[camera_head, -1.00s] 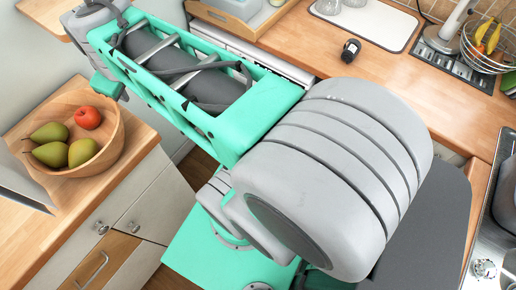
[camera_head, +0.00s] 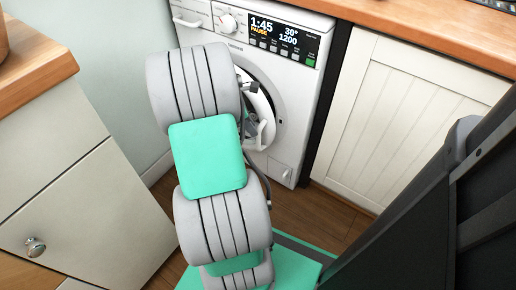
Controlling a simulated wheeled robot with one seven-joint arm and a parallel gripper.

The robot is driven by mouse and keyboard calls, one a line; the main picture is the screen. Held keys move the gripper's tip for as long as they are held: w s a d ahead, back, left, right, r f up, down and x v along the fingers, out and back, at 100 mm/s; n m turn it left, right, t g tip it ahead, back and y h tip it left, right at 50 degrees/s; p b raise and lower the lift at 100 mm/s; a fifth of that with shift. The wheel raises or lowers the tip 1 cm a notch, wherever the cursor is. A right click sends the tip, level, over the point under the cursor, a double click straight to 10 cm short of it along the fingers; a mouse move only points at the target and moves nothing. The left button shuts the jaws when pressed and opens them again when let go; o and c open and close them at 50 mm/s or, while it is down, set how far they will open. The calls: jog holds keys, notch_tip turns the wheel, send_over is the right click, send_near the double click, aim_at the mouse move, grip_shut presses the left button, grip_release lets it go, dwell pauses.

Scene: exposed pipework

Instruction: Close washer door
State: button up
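The white washer (camera_head: 288,75) stands at the back, under the wooden counter. Its lit display reads 1:45, PAUSE, 30° and 1200. The round washer door (camera_head: 264,108) is on its front, and only its right part shows past my arm. A white curved piece stands out from the dark opening, but I cannot tell how far the door is open. My grey and green arm rises in front of the washer's left side and hides the rest.
A cream panelled cabinet (camera_head: 385,115) stands right of the washer. A cream drawer unit (camera_head: 85,215) with a round knob is at the left. Brown wooden floor (camera_head: 325,218) shows between them. A dark part of my body fills the lower right.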

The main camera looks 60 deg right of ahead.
aim_at(259, 147)
jog(key=b+x, duration=0.3)
jog(key=x, duration=0.4)
jog(key=shift+f+b, duration=0.2)
jog(key=shift+b, duration=0.1)
jog(key=shift+c, duration=0.4)
grip_shut()
jog(key=shift+s, duration=0.15)
dwell(0.4)
